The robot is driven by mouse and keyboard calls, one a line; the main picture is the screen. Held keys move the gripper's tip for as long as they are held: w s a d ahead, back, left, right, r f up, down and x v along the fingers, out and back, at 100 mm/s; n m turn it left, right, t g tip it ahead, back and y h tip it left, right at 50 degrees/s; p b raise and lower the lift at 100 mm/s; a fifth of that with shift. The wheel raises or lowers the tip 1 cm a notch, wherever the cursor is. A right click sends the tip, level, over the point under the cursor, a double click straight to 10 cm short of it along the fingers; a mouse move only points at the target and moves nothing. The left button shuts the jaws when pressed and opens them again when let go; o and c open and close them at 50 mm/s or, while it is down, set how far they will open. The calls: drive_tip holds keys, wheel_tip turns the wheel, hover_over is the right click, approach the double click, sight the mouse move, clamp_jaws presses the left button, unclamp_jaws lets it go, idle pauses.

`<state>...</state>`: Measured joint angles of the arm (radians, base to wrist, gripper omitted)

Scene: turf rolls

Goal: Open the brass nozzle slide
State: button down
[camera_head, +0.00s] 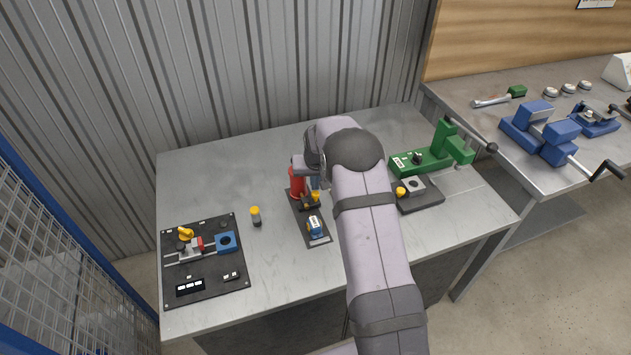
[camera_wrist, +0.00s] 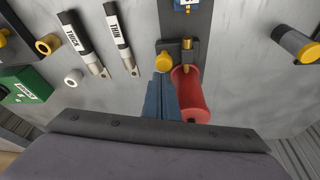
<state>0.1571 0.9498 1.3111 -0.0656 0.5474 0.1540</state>
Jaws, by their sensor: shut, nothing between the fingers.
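The brass nozzle (camera_wrist: 187,48) sits on a dark bracket (camera_wrist: 172,46) in the wrist view, at the end of a red cylinder (camera_wrist: 190,95). A yellow knob (camera_wrist: 165,61) sticks out beside the brass piece. In the head view the red cylinder (camera_head: 296,184) stands on a dark plate, with the yellow knob (camera_head: 316,197) near it; the brass piece is hard to make out there. My gripper (camera_wrist: 163,78) has its blue fingers shut and empty. Its tips are close to the yellow knob, beside the red cylinder; I cannot tell whether they touch the knob.
A blue labelled block (camera_head: 315,227) stands on the same plate. A yellow-capped cylinder (camera_head: 255,216) and a black panel (camera_head: 205,280) are to the left. A green press (camera_head: 430,161) is to the right. Tools labelled THICK (camera_wrist: 80,42) and THIN (camera_wrist: 120,38) lie nearby.

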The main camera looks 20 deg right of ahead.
idle(0.4)
drive_tip(key=shift+s+f+b, duration=0.1)
drive_tip(key=shift+s+b, duration=0.35)
drive_tip(key=shift+s, duration=0.05)
drive_tip(key=shift+s+a, duration=0.1)
drive_tip(key=shift+w+d+b, duration=0.15)
drive_tip(key=shift+w+d, duration=0.1)
drive_tip(key=shift+w, duration=0.7)
drive_tip(key=shift+w+d+b, duration=0.15)
drive_tip(key=shift+w+d, duration=0.1)
drive_tip(key=shift+w, duration=0.65)
drive_tip(key=shift+w+r, duration=0.15)
drive_tip(key=shift+r, duration=0.15)
drive_tip(key=b+v, duration=0.3)
drive_tip(key=v, duration=0.6)
drive_tip(key=shift+s+r, duration=0.25)
drive_tip(key=shift+s, duration=0.05)
